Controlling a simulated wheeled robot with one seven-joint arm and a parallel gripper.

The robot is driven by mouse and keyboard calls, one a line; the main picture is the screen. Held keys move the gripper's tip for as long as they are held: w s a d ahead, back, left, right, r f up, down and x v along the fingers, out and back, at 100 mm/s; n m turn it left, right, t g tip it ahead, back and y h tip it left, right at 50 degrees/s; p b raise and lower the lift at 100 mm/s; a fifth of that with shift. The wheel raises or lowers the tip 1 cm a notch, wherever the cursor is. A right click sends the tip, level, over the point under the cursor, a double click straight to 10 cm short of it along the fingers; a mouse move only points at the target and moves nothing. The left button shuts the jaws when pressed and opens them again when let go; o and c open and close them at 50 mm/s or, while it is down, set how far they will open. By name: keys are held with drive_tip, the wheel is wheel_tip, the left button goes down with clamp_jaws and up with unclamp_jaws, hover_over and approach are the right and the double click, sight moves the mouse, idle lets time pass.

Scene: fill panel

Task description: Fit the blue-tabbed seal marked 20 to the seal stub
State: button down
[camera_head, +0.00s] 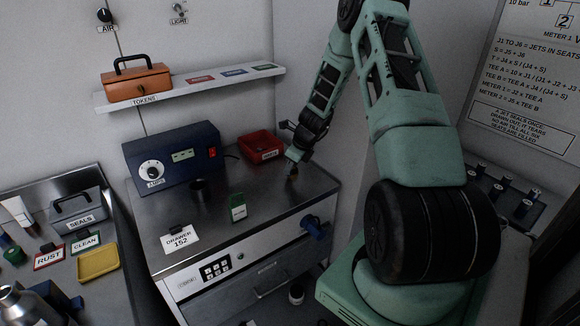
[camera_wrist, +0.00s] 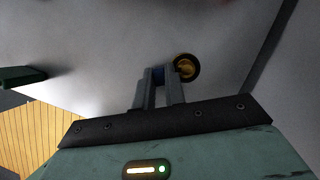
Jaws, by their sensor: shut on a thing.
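My gripper (camera_head: 293,161) is low over the right back part of the steel bench top. In the wrist view its fingers (camera_wrist: 161,82) are shut on the blue tab (camera_wrist: 158,74) of a seal. The seal's dark ring (camera_wrist: 196,64) lies just beyond and right of the fingertips. A brass-coloured stub (camera_wrist: 185,67) shows inside the ring's outline; whether the ring is seated on it or above it I cannot tell. The stub also shows as a small brass spot (camera_head: 293,175) below my gripper in the head view. The number on the seal is not readable.
A red tray (camera_head: 262,147) and a dark blue meter box (camera_head: 172,157) stand at the back of the bench. The bench around the stub is clear.

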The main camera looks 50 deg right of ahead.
drive_tip(key=shift+f, duration=0.2)
drive_tip(key=c, duration=1.9)
unclamp_jaws()
drive_tip(key=o, duration=0.5)
drive_tip(key=shift+d+r, duration=0.15)
drive_tip(key=shift+d, duration=0.05)
drive_tip(key=shift+s+r, duration=0.1)
drive_tip(key=shift+r, duration=0.2)
drive_tip(key=b+v, duration=0.1)
drive_tip(key=v, duration=0.7)
drive_tip(key=b+v, duration=0.1)
drive_tip(key=v, duration=0.7)
drive_tip(key=shift+s+a+r, duration=0.2)
drive_tip(key=shift+r, duration=0.05)
